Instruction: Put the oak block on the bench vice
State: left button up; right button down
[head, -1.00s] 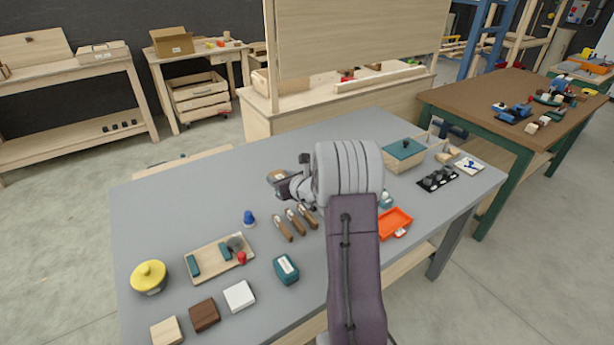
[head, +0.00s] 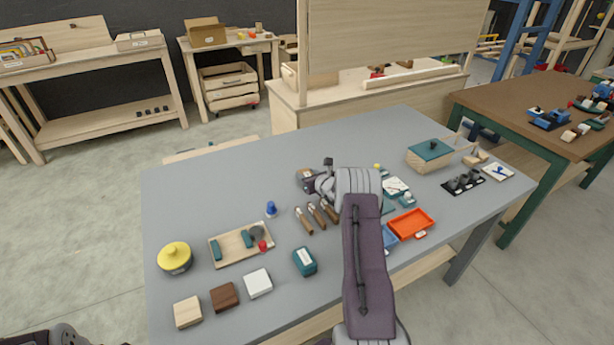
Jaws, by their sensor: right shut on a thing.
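My right gripper (head: 312,181) is over the middle of the grey table, its arm coming in from the front. It is shut on a small tan block (head: 304,174), which looks like the oak block; the gripper partly hides it. A blue vice-like tool (head: 548,119), perhaps the bench vice, sits on a dark mat on the brown table at the right, well away from the gripper. Only a dark part of my left arm shows at the bottom left corner; its fingers are out of view.
On the grey table (head: 215,190) are chisels (head: 317,216), a wooden tray (head: 237,247), a yellow-lidded pot (head: 174,258), several sample blocks (head: 224,296), an orange tray (head: 411,223) and a green-lidded box (head: 430,155). The table's back left is clear.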

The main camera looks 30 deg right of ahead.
jog(key=shift+f, duration=0.15)
jog(key=c, duration=0.8)
grip_release()
jog(key=shift+c, duration=0.2)
